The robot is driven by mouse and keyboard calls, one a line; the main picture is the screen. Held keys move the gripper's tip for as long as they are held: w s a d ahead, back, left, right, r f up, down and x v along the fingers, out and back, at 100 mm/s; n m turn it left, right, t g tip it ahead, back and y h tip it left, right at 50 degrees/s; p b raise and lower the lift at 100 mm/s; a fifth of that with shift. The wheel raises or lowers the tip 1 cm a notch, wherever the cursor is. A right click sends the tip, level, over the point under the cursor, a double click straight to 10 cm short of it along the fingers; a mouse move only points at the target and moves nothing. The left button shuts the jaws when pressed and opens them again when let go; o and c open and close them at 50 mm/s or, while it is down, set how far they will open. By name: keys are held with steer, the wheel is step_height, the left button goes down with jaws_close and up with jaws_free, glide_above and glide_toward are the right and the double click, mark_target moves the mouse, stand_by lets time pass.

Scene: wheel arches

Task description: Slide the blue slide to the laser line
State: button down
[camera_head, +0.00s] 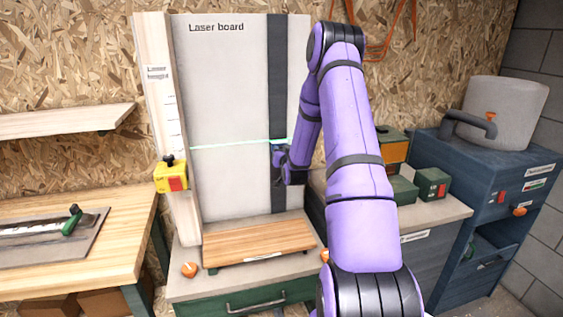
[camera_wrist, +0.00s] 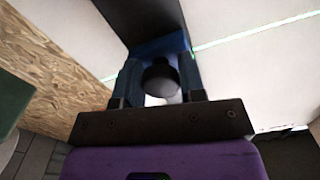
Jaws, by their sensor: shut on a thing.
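The white laser board (camera_head: 228,95) stands upright against the wall, with a dark vertical track (camera_head: 277,75) on its right part. A thin green laser line (camera_head: 235,145) crosses the board to the track. The blue slide (camera_head: 278,142) sits on the track at about the height of the line, partly hidden by my gripper (camera_head: 281,154). In the wrist view, my gripper (camera_wrist: 160,78) is shut on the slide's dark round knob (camera_wrist: 161,80). The blue slide (camera_wrist: 162,45) shows behind the knob, and the laser line (camera_wrist: 255,32) meets its right edge.
A yellow box with a red button (camera_head: 171,177) is on the board's left post. A wooden step (camera_head: 258,243) lies on the cabinet below the board. Green boxes (camera_head: 432,184) stand on the right counter, and a workbench (camera_head: 110,250) stands at left.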

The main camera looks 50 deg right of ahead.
steer(key=shift+r, duration=0.15)
steer(key=c, duration=0.7)
jaws_free()
steer(key=shift+s, duration=0.1)
steer(key=v, duration=1)
steer(key=shift+s, duration=0.25)
steer(key=shift+a, duration=0.15)
